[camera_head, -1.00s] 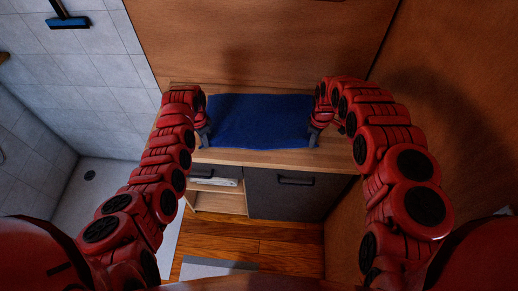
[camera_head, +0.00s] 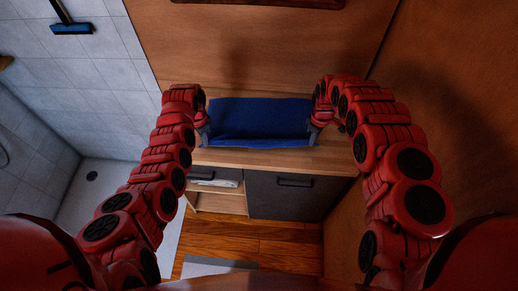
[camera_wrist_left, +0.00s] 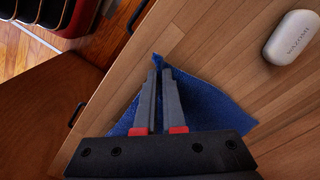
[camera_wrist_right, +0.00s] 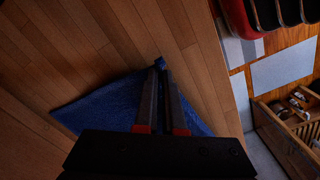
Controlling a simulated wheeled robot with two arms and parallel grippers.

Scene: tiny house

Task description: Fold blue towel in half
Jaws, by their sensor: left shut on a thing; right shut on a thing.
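The blue towel (camera_head: 260,118) lies on the wooden counter between my two grippers in the head view. Its near edge is lifted and a fold line runs across it. My left gripper (camera_head: 204,136) is shut on its near left corner; in the left wrist view the towel (camera_wrist_left: 215,108) spreads beside the fingers (camera_wrist_left: 160,68), with a tip poking out past them. My right gripper (camera_head: 314,132) is shut on its near right corner; in the right wrist view the towel (camera_wrist_right: 98,106) shows beside the fingers (camera_wrist_right: 160,70). The towel's underside is hidden.
The wooden counter (camera_head: 270,158) is bare in front of the towel. A small white case (camera_wrist_left: 291,38) lies on it in the left wrist view. A wooden wall rises behind. Below are a dark drawer front (camera_head: 295,195) and an open shelf (camera_head: 218,203).

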